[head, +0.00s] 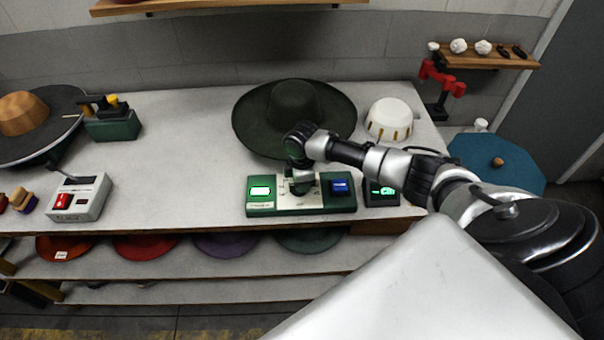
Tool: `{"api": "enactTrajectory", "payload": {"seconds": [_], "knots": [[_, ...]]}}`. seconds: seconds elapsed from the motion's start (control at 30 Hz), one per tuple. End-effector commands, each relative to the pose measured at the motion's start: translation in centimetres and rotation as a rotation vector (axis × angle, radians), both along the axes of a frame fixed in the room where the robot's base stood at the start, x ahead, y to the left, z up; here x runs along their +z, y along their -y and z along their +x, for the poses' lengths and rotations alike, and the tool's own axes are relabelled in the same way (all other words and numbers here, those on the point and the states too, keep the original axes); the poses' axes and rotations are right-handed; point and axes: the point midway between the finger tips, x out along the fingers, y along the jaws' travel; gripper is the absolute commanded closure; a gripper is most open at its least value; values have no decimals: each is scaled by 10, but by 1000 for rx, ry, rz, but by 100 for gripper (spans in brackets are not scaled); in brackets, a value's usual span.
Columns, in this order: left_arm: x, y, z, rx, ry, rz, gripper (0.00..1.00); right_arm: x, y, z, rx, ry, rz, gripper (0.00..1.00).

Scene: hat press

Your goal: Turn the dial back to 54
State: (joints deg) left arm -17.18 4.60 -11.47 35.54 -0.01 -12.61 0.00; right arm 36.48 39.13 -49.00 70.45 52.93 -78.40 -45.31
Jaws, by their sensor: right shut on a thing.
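A green control box (318,209) stands at the front edge of the workbench. It has a pale centre panel, a lit label window on its left and a blue button or display on its right. My right gripper (299,184) reaches down over the centre panel and is shut on the dial there. The dial is mostly hidden under the gripper, and its setting cannot be read. A small dark display (382,192) with green digits stands just right of the box; the digits are too small to read surely. My left gripper is not in view.
A dark green wide-brimmed hat (262,115) lies behind the box, with a white dome (388,118) to its right. A grey box with a red switch (80,197) stands at left, near a brown-crowned hat (24,113). The bench (185,150) between is clear.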

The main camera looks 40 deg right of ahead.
Motion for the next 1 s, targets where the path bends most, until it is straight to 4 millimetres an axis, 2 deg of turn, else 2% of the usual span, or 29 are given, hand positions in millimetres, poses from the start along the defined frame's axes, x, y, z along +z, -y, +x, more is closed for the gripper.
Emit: {"api": "enactTrajectory", "payload": {"seconds": [0.33,0.87,0.9,1.0], "knots": [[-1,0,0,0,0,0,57,1,0,3,132,5,2,100],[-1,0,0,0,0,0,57,2,-1,3,155,5,2,100],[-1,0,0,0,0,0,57,2,-1,3,155,5,2,75],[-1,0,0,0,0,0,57,1,0,2,154,4,3,60]]}}
